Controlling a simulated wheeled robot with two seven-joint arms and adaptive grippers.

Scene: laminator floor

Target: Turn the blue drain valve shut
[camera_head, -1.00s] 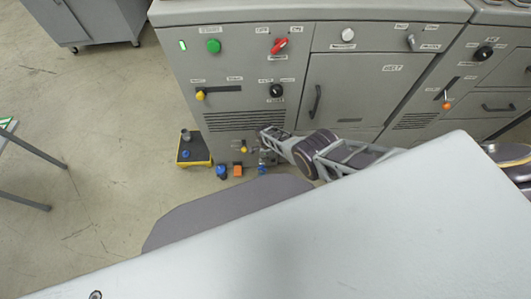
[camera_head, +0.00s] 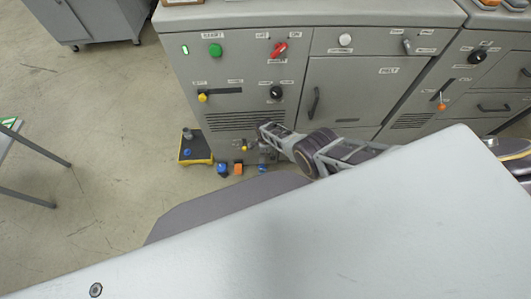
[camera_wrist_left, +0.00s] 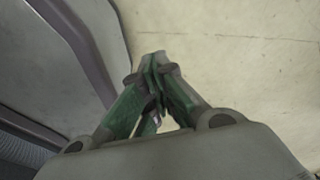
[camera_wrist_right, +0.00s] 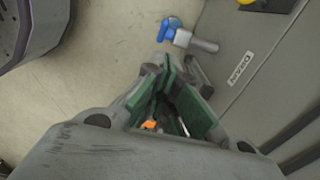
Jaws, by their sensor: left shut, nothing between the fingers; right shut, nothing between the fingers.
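The blue drain valve (camera_wrist_right: 172,27) shows near the top of the right wrist view, on a short grey stub by the machine's DRAIN label (camera_wrist_right: 240,67). In the head view a small blue handle (camera_head: 262,168), seemingly this valve, sits low at the machine's front. My right gripper (camera_head: 265,129) is beside the lower front panel, just above that handle in the picture. In the right wrist view its fingers (camera_wrist_right: 172,68) are shut and empty, pointing toward the valve with a gap visible. My left gripper (camera_wrist_left: 155,62) is shut and empty over bare floor, out of the head view.
Other small blue (camera_head: 222,169), orange (camera_head: 238,169) and yellow (camera_head: 245,148) parts lie close by at the machine's base. A yellow-rimmed tray (camera_head: 197,160) is on the floor to the left. The grey machine (camera_head: 250,60) stands close behind.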

